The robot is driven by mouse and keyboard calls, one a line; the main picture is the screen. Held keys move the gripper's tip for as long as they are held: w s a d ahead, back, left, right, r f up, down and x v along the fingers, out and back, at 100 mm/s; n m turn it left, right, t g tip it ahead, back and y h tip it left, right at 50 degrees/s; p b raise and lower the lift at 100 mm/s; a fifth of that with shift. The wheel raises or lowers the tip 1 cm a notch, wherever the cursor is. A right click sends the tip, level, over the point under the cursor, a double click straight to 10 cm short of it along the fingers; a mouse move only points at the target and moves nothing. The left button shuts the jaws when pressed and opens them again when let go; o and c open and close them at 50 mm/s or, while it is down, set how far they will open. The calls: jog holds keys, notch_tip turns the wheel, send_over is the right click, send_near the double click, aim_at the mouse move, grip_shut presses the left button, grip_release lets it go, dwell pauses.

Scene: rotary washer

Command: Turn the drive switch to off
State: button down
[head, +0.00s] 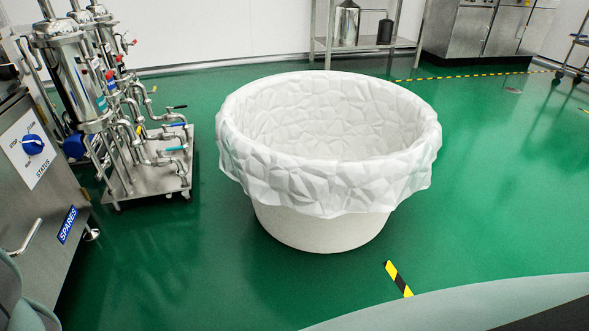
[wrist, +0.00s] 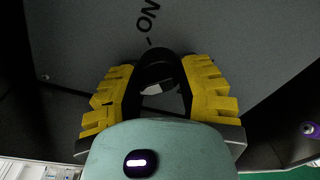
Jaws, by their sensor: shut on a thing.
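The drive switch, a dark round knob (wrist: 154,58), sits on a grey panel (wrist: 215,40) in the wrist view. The letters "ON" with a dash are printed on the panel above it and read sideways. My gripper (wrist: 160,76) has yellow ridged fingers, one on each side of the knob, and is shut on it. The knob's lower part and pointer are not clear, and no "off" mark shows. Neither the drive switch nor my gripper shows in the head view.
In the head view, a steel cabinet with a blue status knob (head: 33,145) stands at the left. Steel pipework on a skid (head: 150,180) is beside it. A large white lined tub (head: 320,228) stands mid-floor. Green floor (head: 500,190) is clear at right.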

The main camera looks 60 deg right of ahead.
jog(key=c, duration=0.5)
grip_release()
jog(key=shift+s+a+f, duration=0.1)
jog(key=v, duration=1.2)
